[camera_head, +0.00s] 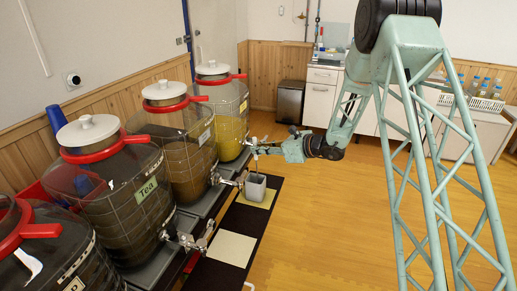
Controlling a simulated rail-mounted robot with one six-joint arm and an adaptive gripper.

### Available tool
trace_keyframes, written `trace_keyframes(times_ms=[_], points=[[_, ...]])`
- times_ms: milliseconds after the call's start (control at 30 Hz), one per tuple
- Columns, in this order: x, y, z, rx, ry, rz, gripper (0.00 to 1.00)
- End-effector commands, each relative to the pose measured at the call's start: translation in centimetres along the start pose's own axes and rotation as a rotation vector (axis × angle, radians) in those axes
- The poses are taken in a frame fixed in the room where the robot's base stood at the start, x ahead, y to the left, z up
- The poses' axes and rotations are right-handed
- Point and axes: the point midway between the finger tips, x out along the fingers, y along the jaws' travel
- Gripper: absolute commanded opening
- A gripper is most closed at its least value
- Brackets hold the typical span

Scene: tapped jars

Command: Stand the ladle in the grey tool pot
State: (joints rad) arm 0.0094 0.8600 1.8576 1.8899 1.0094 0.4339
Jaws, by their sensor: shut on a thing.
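The grey tool pot (255,189) stands upright on a pale square on the dark strip beside the jars. My gripper (258,149) is just above the pot and shut on the ladle (256,166). The ladle shows as a thin, nearly upright shaft between the gripper and the pot's mouth. Its lower end is hidden or too small to make out, so I cannot tell how deep it is or whether it touches the pot.
Large tapped jars with red collars and white lids, one labelled Tea (147,190), line the left side. A metal tap (190,240) juts toward the strip; another is close to the pot's left. A pale mat (231,248) lies bare nearer me. The wooden floor (325,225) is open.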

Motion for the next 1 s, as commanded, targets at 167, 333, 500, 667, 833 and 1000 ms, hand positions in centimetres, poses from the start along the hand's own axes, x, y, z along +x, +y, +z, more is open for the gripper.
trace_keyframes(times_ms=[167, 333, 500, 667, 833, 1000], points=[[0.1, 0.0, -0.3, 0.000, 0.000, 0.000, 0.00], [0.2, 0.0, -0.6, 0.001, 0.000, 0.000, 0.00], [0.4, 0.0, -0.9, 0.001, 0.000, 0.000, 0.00], [0.5, 0.0, -1.2, 0.002, 0.000, 0.000, 0.00], [0.6, 0.0, -1.5, 0.001, 0.000, 0.000, 0.00], [0.6, 0.0, -1.5, 0.001, 0.000, 0.000, 0.17]])
